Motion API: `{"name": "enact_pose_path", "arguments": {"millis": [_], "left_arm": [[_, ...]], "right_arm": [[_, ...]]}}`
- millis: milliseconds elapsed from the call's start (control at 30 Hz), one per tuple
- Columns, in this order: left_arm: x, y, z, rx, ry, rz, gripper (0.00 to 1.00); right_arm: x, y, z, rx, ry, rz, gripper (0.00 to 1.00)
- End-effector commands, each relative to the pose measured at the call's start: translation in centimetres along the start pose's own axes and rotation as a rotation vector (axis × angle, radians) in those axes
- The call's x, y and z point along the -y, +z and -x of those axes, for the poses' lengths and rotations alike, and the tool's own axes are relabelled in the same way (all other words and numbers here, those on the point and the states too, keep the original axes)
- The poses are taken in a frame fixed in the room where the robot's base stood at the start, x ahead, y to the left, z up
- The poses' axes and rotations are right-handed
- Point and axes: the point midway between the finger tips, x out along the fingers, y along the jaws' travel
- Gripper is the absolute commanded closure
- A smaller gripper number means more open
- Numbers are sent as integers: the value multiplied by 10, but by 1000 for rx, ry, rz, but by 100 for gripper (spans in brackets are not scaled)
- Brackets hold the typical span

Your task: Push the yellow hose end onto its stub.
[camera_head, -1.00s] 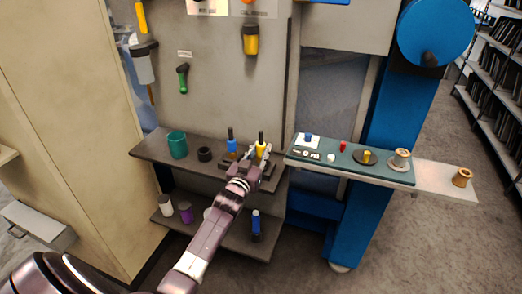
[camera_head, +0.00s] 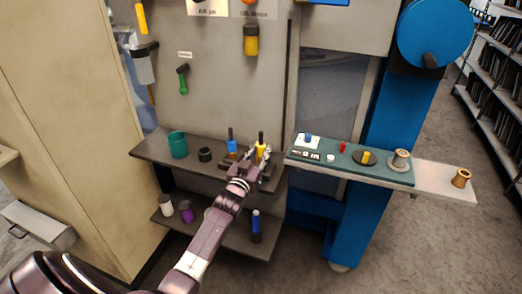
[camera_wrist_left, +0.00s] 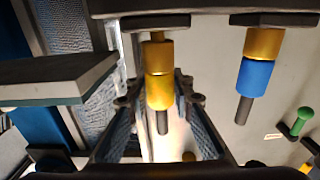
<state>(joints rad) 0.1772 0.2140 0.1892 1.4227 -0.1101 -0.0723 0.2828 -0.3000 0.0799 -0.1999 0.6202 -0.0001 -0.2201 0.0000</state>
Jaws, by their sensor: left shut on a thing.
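The yellow hose end (camera_head: 260,151) stands on the upper shelf in the head view, with its dark hose (camera_head: 261,137) pointing up. The left wrist view looks upside down; there the yellow hose end (camera_wrist_left: 159,93) is in line with a brass-coloured stub (camera_wrist_left: 157,57). They meet at a thin seam, and I cannot tell how far one sits over the other. My left gripper (camera_head: 259,158) is shut on the yellow hose end, its fingers on both sides. A blue hose end (camera_wrist_left: 257,77) meets a similar brass-coloured stub (camera_wrist_left: 263,43) beside it. My right gripper is not in view.
On the upper shelf (camera_head: 152,146), a teal cup (camera_head: 178,146) and a black ring (camera_head: 205,154) stand left of the hose ends. A teal mat (camera_head: 378,171) with several small parts lies right of my gripper. A lower shelf (camera_head: 240,241) holds several bottles.

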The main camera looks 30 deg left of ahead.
Motion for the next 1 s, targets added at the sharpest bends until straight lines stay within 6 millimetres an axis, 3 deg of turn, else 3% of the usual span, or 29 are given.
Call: {"name": "enact_pose_path", "arguments": {"millis": [1000], "left_arm": [[0, 13, 0, -2, 0, 0, 100]], "right_arm": [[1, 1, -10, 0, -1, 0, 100]]}}
